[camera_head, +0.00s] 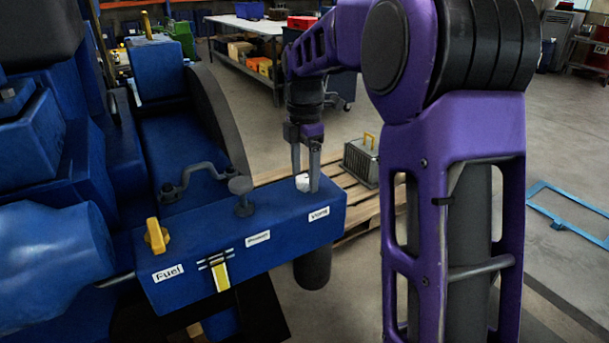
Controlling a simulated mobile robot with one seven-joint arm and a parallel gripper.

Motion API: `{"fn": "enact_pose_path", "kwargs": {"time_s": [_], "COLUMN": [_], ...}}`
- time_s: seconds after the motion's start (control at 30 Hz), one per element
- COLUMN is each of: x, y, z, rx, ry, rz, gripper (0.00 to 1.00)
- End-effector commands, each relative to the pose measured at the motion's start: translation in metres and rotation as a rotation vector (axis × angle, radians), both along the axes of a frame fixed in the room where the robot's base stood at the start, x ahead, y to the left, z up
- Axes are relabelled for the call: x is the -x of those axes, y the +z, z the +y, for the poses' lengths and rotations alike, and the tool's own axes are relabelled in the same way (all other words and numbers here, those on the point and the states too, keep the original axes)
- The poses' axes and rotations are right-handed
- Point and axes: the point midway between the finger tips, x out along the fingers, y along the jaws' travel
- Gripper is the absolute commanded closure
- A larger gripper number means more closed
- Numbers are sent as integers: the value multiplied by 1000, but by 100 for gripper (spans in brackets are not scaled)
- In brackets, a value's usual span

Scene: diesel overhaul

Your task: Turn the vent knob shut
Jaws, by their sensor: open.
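The vent knob (303,183) is a small white piece on top of the blue panel box (240,265), near its right end. A white label on the front face below it appears to read "Vent" (319,214). My gripper (305,188) points down over the knob with its fingers open. One finger is on each side of the knob, and the tips are close to the box top. The fingers partly hide the knob, and I cannot tell whether they touch it.
A yellow knob (156,236) stands above the "Fuel" label at the left. A grey round-topped knob (241,193) stands mid-box, left of my gripper. A crank-shaped handle (190,180) lies behind. A wooden pallet (362,210) carries a grey caged item (361,163).

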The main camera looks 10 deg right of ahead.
Motion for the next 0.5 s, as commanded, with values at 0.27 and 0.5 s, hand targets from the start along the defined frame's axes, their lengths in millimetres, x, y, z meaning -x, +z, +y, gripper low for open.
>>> {"fn": "enact_pose_path", "kwargs": {"time_s": [0.27, 0.5], "x": [0, 0], "y": [-3, -2], "z": [0, 0], "rx": [1, 0], "ry": [0, 0], "rz": [-1, -1], "gripper": [25, 61]}}
